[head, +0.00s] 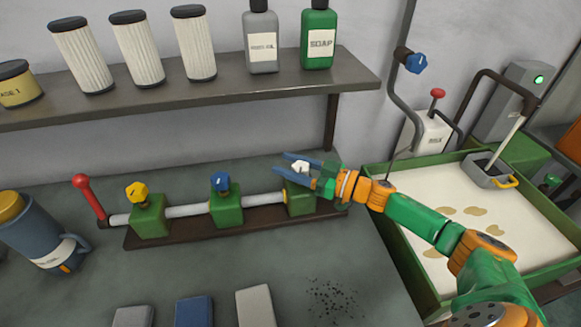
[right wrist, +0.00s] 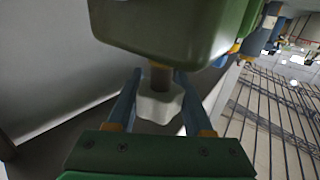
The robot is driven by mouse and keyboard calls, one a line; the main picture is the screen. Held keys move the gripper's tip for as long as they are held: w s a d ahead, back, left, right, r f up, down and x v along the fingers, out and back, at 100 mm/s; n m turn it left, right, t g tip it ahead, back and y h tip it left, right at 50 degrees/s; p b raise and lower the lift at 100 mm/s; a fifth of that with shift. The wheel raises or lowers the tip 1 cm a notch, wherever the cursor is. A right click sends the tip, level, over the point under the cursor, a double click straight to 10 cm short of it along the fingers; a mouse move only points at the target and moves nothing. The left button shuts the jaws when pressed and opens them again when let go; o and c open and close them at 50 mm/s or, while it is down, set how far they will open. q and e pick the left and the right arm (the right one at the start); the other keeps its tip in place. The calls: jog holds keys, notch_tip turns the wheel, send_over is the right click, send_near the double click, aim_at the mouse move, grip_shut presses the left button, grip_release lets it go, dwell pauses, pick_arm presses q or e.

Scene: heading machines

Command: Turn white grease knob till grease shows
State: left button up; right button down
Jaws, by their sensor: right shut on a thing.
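The white knob (head: 300,167) sits on top of the rightmost green valve block (head: 300,197), at the end of the pipe manifold on the bench. My right gripper (head: 283,163) is shut on the white knob, with its blue fingers on either side. In the right wrist view, the white knob (right wrist: 160,104) sits between the fingers, on a short dark stem below the green block (right wrist: 175,30). I see no grease at the block, though the arm hides part of it. My left gripper is not in view.
Beside it stand a blue knob (head: 220,182), a yellow knob (head: 137,191) and a red-tipped lever (head: 82,182). A shelf (head: 230,90) with filters and bottles runs above. A green-rimmed tray (head: 400,250) lies right. A blue jug (head: 40,235) stands left.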

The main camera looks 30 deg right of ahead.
jog(key=shift+s+a+n+g+y, duration=0.1)
jog(key=shift+n+g+y, duration=0.2)
jog(key=shift+y, duration=0.1)
jog(key=shift+c, duration=1.5)
grip_release()
jog(key=b+v, duration=0.2)
jog(key=v, duration=0.4)
jog(key=shift+s+d+f, duration=0.15)
jog(key=shift+s+d, duration=0.05)
jog(key=shift+d, duration=0.05)
jog(key=shift+s+d, duration=0.1)
jog(key=shift+s, duration=0.05)
